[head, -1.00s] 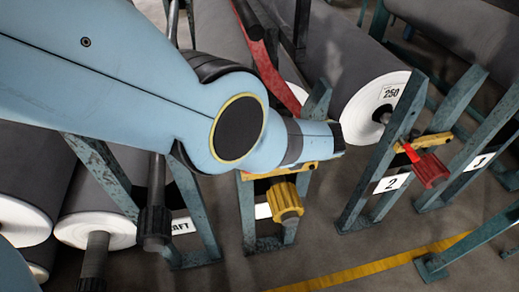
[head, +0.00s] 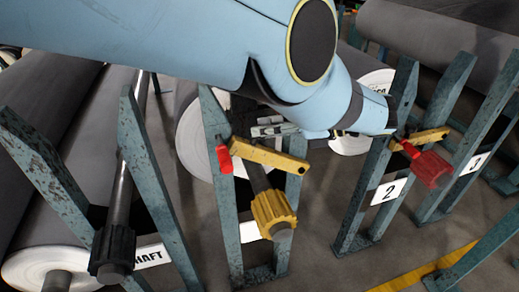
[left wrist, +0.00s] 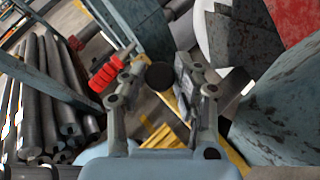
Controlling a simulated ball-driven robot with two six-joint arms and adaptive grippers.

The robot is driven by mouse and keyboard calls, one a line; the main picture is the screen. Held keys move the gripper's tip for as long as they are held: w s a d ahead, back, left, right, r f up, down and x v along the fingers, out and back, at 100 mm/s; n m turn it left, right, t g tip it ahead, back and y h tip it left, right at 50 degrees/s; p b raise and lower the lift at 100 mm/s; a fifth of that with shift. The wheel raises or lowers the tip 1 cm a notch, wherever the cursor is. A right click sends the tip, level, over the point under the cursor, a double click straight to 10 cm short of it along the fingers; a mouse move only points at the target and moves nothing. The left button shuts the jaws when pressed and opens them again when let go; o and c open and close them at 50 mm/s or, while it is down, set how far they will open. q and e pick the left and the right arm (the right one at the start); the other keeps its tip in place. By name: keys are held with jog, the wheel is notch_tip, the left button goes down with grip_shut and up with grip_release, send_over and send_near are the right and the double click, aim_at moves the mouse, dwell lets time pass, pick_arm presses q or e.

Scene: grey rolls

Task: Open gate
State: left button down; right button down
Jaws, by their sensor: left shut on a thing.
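The gate at the middle rack is a yellow bar (head: 270,156) with a red end piece (head: 223,158), lying across two blue-green posts. My left gripper (head: 276,131) reaches down from the right, its grey fingers close against the bar's far side. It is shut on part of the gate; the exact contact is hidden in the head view. In the left wrist view my fingers (left wrist: 160,73) stand either side of a dark round end, with yellow parts below. My right gripper is not in view.
A yellow knob (head: 275,213) on a shaft juts out below the bar. Rack 2 at right has another yellow bar and red handle (head: 430,168). Grey rolls (head: 50,250) lie left and behind. Floor in front, with a yellow line (head: 420,268), is clear.

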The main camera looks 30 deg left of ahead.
pick_arm(q)
jog(key=shift+w+d, duration=0.2)
jog(key=shift+r+b, duration=0.1)
jog(key=shift+b, duration=0.2)
